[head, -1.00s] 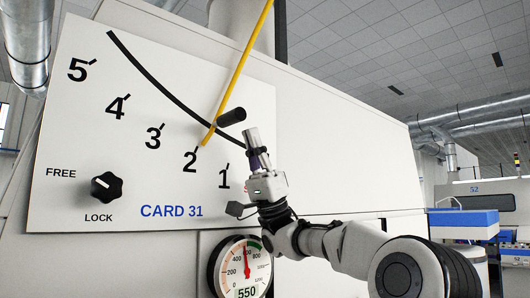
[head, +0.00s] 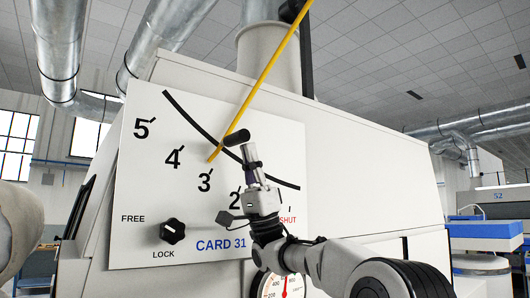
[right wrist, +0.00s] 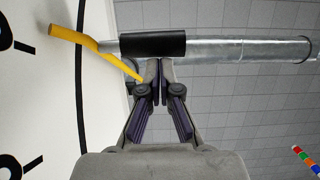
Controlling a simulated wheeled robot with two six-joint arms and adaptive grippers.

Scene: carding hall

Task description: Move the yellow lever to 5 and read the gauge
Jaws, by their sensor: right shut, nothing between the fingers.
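The yellow lever (head: 262,82) slants across the white scale plate (head: 140,190), its lower pointed end at the mark for 3. Its black grip (head: 237,137) sticks out near that end. My right gripper (head: 245,147) is shut and empty, its tips against or just beside the grip on the lower right side. In the right wrist view, the closed fingertips (right wrist: 160,63) lie close to the black grip (right wrist: 153,45), not around it. My left gripper is out of view.
A black knob (head: 172,231) sits between FREE and LOCK, its white mark seemingly toward FREE. The curved black slot (head: 182,107) runs clear from the lever up past 5. A blue-topped machine (head: 482,228) stands far right. Ducts (head: 58,50) hang overhead.

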